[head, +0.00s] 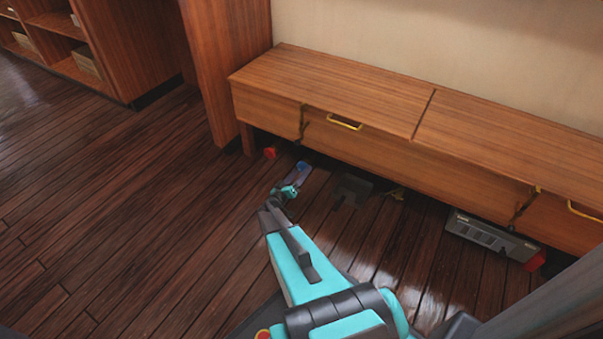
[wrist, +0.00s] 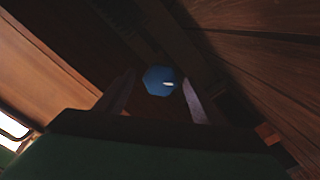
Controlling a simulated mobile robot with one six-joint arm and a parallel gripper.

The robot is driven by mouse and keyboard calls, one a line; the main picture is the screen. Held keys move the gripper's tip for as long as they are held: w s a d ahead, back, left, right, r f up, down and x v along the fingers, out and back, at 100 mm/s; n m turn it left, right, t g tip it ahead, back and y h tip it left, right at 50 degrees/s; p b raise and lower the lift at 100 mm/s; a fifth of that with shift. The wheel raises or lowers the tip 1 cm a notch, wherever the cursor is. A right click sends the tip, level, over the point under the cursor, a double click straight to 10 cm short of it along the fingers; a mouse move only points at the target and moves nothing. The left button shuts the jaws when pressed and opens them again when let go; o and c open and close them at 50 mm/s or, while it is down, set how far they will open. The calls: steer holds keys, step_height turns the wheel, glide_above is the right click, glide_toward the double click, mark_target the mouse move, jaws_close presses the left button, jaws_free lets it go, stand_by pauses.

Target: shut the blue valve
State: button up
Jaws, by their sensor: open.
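The blue valve (wrist: 160,81) shows in the wrist view as a round blue knob with a pale mark on its right side. In the head view it is a small blue spot (head: 304,167) low under the front of the wooden bench. My gripper (wrist: 158,84) is open, with one finger on each side of the knob in the wrist view. I cannot tell whether the fingers touch it. In the head view my gripper (head: 299,176) reaches low to the bench's underside, just in front of the knob. What the knob is mounted on is dark.
The wooden bench (head: 335,85) with yellow handles overhangs the knob. A red knob (head: 270,152) is left of the blue one. A dark grey object (head: 353,190) and a grey case (head: 490,238) lie to the right. The plank floor (head: 110,220) at left is clear.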

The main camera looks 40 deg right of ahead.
mark_target(302, 170)
steer(key=shift+b+x, duration=0.45)
steer(key=shift+x, duration=1.35)
